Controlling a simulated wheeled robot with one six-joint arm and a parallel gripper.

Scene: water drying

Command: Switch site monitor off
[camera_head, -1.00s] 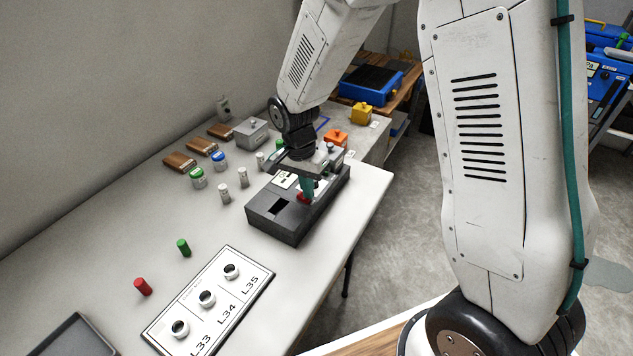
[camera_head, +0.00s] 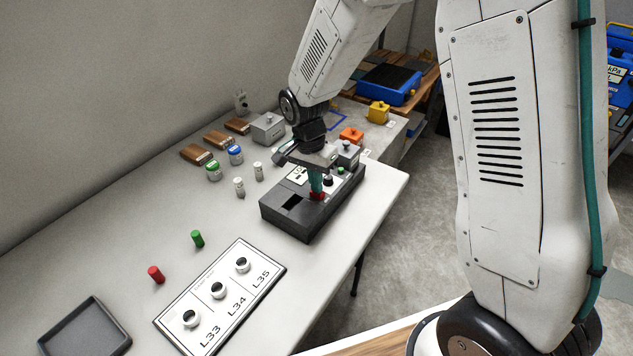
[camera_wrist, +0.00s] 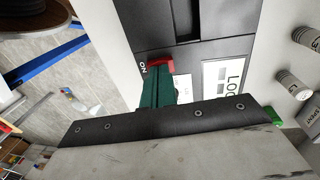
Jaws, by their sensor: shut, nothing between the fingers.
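Small jars (camera_head: 239,187) stand left of the box. A grey box (camera_head: 268,129) and an orange block (camera_head: 351,135) are behind. The bench's right edge is close.

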